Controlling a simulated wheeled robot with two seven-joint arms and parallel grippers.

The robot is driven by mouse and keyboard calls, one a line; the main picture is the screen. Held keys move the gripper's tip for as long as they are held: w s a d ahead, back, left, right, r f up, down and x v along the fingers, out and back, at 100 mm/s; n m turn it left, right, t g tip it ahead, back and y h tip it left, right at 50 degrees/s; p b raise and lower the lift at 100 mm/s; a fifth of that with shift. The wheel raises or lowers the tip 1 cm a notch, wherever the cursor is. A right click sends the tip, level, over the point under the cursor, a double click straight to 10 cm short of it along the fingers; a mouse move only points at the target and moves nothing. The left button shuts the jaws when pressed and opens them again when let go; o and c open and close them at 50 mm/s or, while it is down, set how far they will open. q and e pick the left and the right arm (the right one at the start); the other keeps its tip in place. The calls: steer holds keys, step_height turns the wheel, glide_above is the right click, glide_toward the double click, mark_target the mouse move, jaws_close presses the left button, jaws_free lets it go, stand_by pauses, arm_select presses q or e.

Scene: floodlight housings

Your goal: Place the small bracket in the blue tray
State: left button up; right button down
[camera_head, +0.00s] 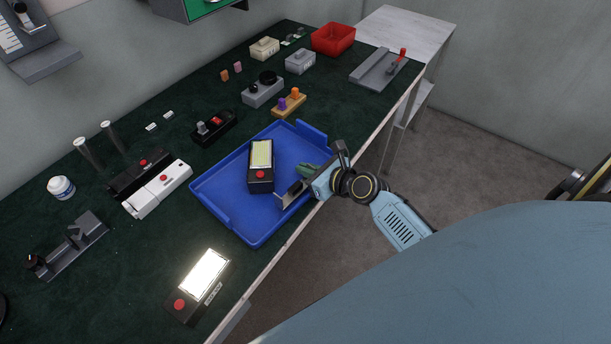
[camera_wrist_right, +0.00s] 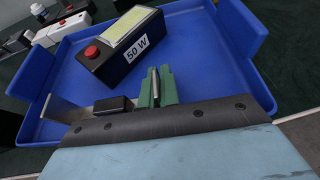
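The blue tray (camera_head: 222,222) lies on the dark green bench top near its front edge; its floor and walls also show in the wrist view (camera_wrist_right: 196,52). Contact with the tray floor cannot be told. My left gripper is not in view.
A black floodlight housing (camera_head: 261,180) with a red button lies in the tray, left of my gripper. A lit housing (camera_head: 199,288) lies in front of the tray. A red bin (camera_head: 333,38) and several small fixtures stand farther back.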

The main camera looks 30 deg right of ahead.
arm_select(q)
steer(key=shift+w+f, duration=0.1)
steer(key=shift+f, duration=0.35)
arm_select(e)
steer(key=shift+f, duration=0.8)
steer(key=shift+f, duration=0.1)
steer(key=c, duration=2.1)
jaws_free()
steer(key=shift+f, duration=0.1)
steer(key=o, duration=0.5)
steer(key=shift+c, duration=0.2)
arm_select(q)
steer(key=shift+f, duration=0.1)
